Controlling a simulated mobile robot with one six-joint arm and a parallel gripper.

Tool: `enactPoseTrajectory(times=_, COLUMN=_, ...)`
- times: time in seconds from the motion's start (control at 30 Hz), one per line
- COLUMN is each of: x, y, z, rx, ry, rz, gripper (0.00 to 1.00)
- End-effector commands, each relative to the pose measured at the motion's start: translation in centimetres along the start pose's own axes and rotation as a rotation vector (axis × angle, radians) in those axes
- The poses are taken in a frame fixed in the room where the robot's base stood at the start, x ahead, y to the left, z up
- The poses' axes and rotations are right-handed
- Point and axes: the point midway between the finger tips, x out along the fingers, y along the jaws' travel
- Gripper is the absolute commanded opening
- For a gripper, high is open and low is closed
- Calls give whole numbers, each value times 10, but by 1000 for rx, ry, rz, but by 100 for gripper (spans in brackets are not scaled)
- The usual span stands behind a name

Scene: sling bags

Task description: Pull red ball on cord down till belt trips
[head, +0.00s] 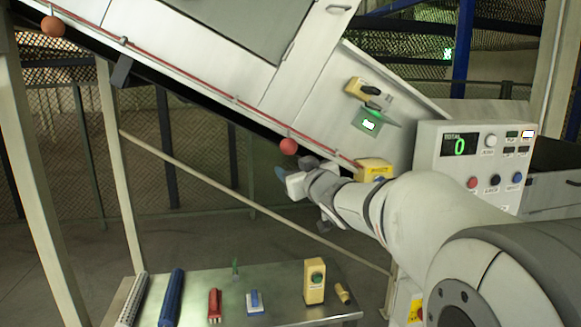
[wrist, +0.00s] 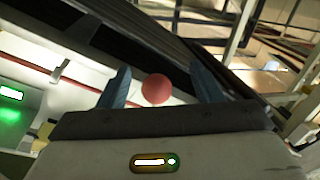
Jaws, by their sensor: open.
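A red ball (head: 288,146) hangs at the red cord (head: 237,98) along the lower edge of the sloping conveyor side. A second red ball (head: 53,26) is on the cord at the upper left. My gripper (head: 281,174) is just below the nearer ball in the head view. In the wrist view the same ball (wrist: 156,89) shows between the two blue fingers of my gripper (wrist: 162,84), with space on both sides. The fingers are open, and I cannot tell how far beyond the tips the ball is. The cord runs to a yellow switch box (head: 374,170) at the lower right.
A control panel (head: 470,160) with a green "TOTAL 0" display stands at the right. A bench (head: 190,315) below carries brushes, a yellow button box (head: 314,281) and small tools. A pale post (head: 118,170) and a diagonal rail stand left of my gripper.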

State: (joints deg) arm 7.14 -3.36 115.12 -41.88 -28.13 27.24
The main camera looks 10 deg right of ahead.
Motion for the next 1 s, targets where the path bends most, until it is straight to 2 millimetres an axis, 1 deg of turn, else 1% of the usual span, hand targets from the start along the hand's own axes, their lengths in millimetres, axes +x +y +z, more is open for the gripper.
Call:
enactPoseTrajectory(times=0.03, x=-9, y=0, z=1, rx=0, ry=1, rz=2, gripper=59)
enactPoseTrajectory(times=0.1, x=-18, y=0, z=0, rx=-1, ry=1, rz=1, gripper=59)
enactPoseTrajectory(times=0.23, x=-29, y=0, z=1, rx=0, ry=0, rz=0, gripper=59)
enactPoseTrajectory(times=0.33, x=-32, y=0, z=0, rx=0, ry=0, rz=0, gripper=59)
enactPoseTrajectory(times=0.67, x=-33, y=0, z=1, rx=1, ry=-5, rz=4, gripper=59)
enactPoseTrajectory(times=0.77, x=-42, y=3, z=14, rx=13, ry=-67, rz=51, gripper=59)
enactPoseTrajectory(times=0.87, x=-64, y=7, z=41, rx=37, ry=-196, rz=133, gripper=59)
enactPoseTrajectory(times=0.97, x=-98, y=4, z=81, rx=75, ry=-385, rz=208, gripper=59)
enactPoseTrajectory(times=1.0, x=-115, y=0, z=98, rx=92, ry=-468, rz=228, gripper=59)
